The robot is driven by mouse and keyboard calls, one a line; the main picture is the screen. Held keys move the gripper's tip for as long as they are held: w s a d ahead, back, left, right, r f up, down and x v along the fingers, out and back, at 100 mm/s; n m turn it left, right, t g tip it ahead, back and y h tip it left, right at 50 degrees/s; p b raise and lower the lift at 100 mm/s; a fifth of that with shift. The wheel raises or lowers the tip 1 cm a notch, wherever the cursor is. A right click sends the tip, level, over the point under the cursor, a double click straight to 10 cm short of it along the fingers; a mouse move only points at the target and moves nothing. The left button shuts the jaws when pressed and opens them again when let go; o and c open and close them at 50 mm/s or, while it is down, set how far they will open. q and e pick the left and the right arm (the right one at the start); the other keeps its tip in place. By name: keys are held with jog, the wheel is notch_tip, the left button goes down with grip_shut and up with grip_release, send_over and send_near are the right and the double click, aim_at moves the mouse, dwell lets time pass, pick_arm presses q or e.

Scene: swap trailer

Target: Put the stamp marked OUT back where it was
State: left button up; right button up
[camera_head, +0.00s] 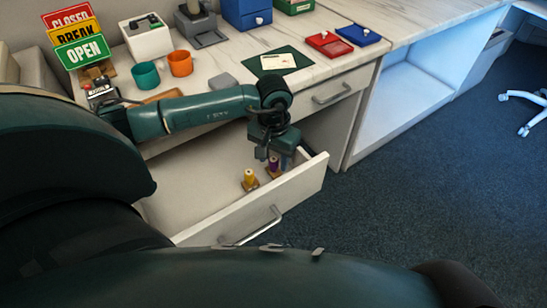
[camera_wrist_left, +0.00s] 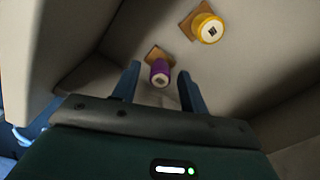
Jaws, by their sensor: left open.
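My left gripper (camera_head: 274,157) is open and points down into the open drawer (camera_head: 295,193). A stamp with a purple handle (camera_head: 273,164) stands on the drawer floor just below its fingers. In the left wrist view this purple stamp (camera_wrist_left: 160,73) appears between the two fingertips, with no visible grip on it. A stamp with a yellow handle (camera_head: 250,179) stands beside it, to the left in the head view; it also shows in the left wrist view (camera_wrist_left: 208,29). Both have brown bases. The marks on their tops are too small to read. My right gripper is not in view.
The worktop above holds a dark green mat (camera_head: 263,64) with a card, a red pad (camera_head: 329,44), a blue pad (camera_head: 357,36), teal (camera_head: 145,75) and orange (camera_head: 180,63) mugs, and signs (camera_head: 82,50). The drawer's left part is bare.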

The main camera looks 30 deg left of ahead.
aim_at(273, 159)
pick_arm(q)
notch_tip(273, 159, up, 11)
jog(key=p, duration=0.1)
dwell(0.7)
